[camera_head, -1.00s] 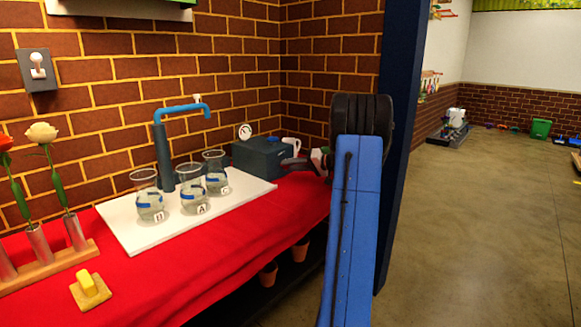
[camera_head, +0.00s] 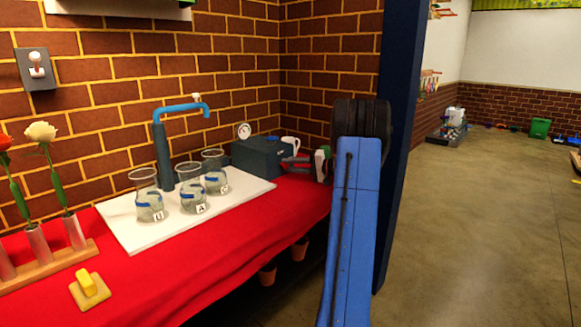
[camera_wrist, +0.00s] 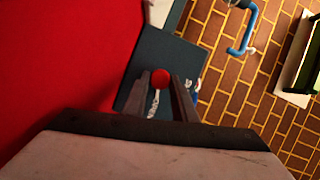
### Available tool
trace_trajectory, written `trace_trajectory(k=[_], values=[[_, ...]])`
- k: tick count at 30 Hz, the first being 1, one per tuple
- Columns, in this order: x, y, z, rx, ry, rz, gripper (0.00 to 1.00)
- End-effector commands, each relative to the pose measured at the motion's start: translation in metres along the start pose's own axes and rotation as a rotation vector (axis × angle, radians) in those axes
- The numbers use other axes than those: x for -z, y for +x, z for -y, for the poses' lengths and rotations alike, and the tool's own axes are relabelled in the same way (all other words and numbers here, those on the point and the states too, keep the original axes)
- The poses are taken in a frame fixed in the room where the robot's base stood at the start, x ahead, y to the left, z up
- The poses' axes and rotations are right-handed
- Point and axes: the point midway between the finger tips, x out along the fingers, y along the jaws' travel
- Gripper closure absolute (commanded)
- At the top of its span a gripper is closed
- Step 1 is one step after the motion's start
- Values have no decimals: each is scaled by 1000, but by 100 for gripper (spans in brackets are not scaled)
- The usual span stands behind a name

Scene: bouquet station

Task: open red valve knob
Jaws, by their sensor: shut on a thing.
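The red valve knob (camera_wrist: 160,78) is a small round red piece on the dark box (camera_wrist: 185,60), seen between my fingertips in the wrist view. My gripper (camera_wrist: 161,84) has one finger on each side of it and is shut on it. A pale strip shows below the knob between the fingers. In the head view, my gripper (camera_head: 291,160) reaches left to the right side of the dark box (camera_head: 262,152). The knob cannot be made out there, hidden by the fingers.
A blue faucet (camera_head: 182,108) stands behind three glass beakers (camera_head: 194,196) on a white board (camera_head: 135,235). Flowers in a wooden rack (camera_head: 55,266) and a yellow-handled block (camera_head: 89,290) are at left on the red cloth.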

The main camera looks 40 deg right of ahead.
Motion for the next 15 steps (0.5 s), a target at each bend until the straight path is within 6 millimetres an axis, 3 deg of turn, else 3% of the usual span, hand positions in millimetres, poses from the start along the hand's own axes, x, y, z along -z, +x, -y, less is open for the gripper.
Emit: trace_trajectory(k=[5,6,8,15], values=[[1,-1,0,-1,-1,-4,98],[1,-1,0,-1,-1,-4,73],[1,-1,0,-1,-1,-4,58],[1,0,0,-1,-1,-2,58]])
